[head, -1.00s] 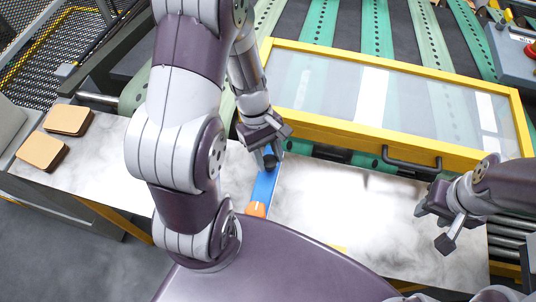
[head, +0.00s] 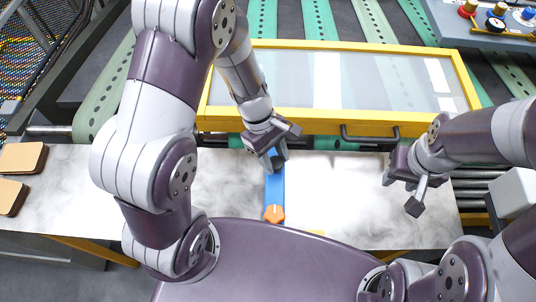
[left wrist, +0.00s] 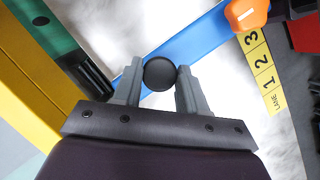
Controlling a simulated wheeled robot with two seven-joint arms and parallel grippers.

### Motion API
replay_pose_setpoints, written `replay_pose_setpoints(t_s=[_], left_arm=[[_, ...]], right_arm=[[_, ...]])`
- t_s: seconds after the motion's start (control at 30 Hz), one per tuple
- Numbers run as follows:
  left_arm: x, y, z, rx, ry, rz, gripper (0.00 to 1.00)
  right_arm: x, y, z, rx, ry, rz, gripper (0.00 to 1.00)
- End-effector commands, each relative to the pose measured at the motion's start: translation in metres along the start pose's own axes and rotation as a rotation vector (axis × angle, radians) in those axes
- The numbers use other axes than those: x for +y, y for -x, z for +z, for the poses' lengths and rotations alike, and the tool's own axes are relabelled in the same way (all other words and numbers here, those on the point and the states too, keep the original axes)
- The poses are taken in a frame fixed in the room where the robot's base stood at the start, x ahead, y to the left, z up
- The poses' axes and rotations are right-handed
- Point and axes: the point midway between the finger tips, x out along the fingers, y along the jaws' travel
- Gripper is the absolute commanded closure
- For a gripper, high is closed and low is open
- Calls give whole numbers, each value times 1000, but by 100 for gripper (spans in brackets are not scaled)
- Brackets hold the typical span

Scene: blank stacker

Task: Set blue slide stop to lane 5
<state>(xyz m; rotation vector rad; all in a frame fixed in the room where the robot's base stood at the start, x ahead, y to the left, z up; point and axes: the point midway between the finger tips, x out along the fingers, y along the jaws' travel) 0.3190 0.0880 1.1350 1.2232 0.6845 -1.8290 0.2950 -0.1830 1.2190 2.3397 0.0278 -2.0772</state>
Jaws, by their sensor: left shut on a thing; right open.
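The blue slide stop (head: 275,188) is a long blue bar lying across the pale marble-like table, with an orange knob (head: 274,214) at its near end. It also shows in the left wrist view (left wrist: 200,38). My left gripper (head: 273,154) is shut on the stop's round black knob (left wrist: 160,74), with one finger on each side. A yellow lane scale (left wrist: 258,68) reads 1, 2, 3 beside the orange knob in the left wrist view; higher numbers are out of view there. My right gripper (head: 415,189) is open and empty above the table's right part.
A yellow-framed clear cover (head: 330,85) with a dark handle (head: 370,142) stands behind the table (head: 340,190). Two tan pads (head: 22,157) lie at the far left. Metal rollers (head: 470,190) are at the right. Bare table lies on both sides of the bar.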

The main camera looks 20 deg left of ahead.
Motion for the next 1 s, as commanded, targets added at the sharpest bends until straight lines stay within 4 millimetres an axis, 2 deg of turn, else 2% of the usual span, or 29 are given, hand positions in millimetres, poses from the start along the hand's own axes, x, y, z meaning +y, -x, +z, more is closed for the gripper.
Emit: replay_pose_setpoints(t_s=[0.07, 0.1, 0.13, 0.17, 0.43, 0.53, 0.77, 0.9, 0.93, 1.0], left_arm=[[0, 0, 0, 1, 0, 2, 100], [0, 0, 0, 1, 0, 2, 49], [0, 0, 0, 1, 0, 2, 39], [0, 0, 0, 1, 0, 2, 34], [0, 1, 0, 0, 0, 1, 34], [1, 11, -1, 0, -1, 5, 34], [2, 70, -2, 4, -1, 8, 34], [1, 106, -1, 3, 0, 3, 34], [0, 119, 2, 1, 2, 1, 34], [0, 126, 2, 0, 3, -1, 34]], right_arm=[[0, 0, 0, 0, 0, 0, 57], [0, 0, 0, 0, 0, 0, 57], [0, 0, 0, 0, 0, 0, 57], [0, 0, 0, 0, 0, 0, 57], [0, 0, 0, 0, 0, 0, 57], [0, -2, 0, 0, 0, 0, 57], [0, -12, 1, 0, 0, 0, 57], [0, -8, 1, 0, 0, 0, 57], [0, 7, -1, -1, 0, 0, 57], [0, 16, -2, 1, 0, 0, 57]])
